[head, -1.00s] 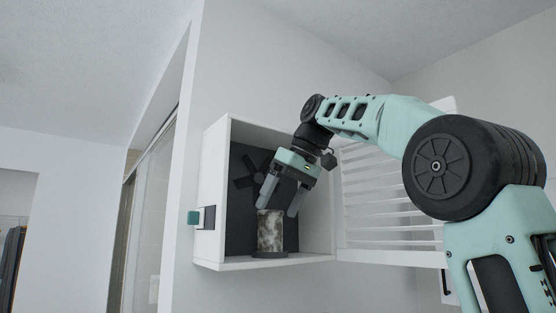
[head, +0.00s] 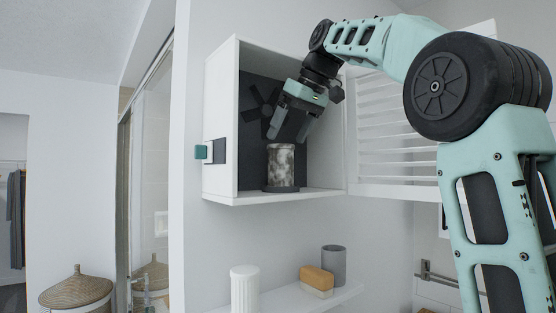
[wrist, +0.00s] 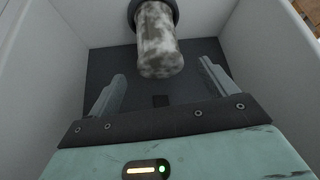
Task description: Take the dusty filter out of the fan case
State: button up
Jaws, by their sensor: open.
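The dusty filter (head: 281,165) is a grey-and-white mottled cylinder. It stands upright on a dark round base (head: 281,188) inside the open white fan case (head: 221,125). My gripper (head: 287,139) is open and empty, reaching down into the case with its fingertips at about the height of the filter's top. In the wrist view the filter (wrist: 158,50) shows between and beyond the open fingers of my gripper (wrist: 162,68), its dark base (wrist: 152,12) at the top. I see no contact between fingers and filter.
A dark fan (head: 262,108) is at the back of the case. The slatted door (head: 390,150) stands open to the right. A teal latch (head: 201,152) sits on the left side.

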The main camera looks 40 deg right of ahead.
aim_at(278, 147)
jog(key=x, duration=0.7)
jog(key=shift+f, duration=0.1)
jog(key=c, duration=1.1)
jog(key=shift+p, duration=0.3)
jog(key=shift+r+p, duration=1.1)
jog(key=shift+r, duration=0.05)
